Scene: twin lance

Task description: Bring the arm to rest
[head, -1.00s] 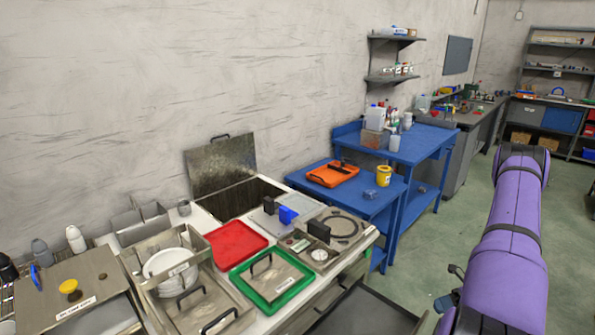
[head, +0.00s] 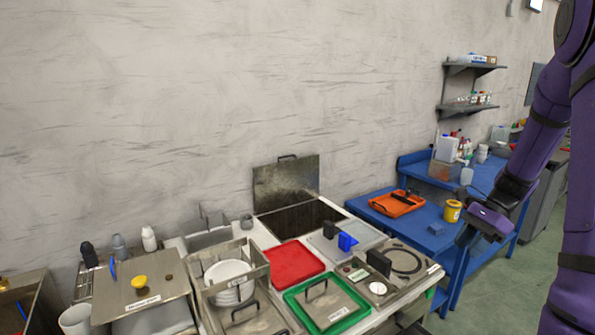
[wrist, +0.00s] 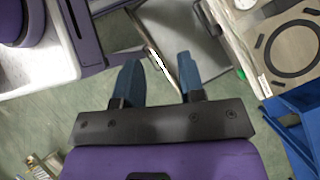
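My purple arm stands raised along the right side of the head view, with its upper link upright and its wrist bent down to the left. My gripper (head: 466,240) hangs in front of the blue workbench (head: 479,186), near the yellow tub (head: 452,211). In the wrist view my gripper (wrist: 158,65) has its two blue fingers well apart, with nothing between them but the floor and a grey panel beyond. It holds nothing. The fingertips are small and partly dark in the head view.
A counter on the left holds a red tray (head: 294,262), a green tray (head: 352,322), a plate rack (head: 229,283) and an open-lidded basin (head: 287,180). An orange tray (head: 397,203) lies on the blue bench. Green floor (head: 487,292) is clear at right.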

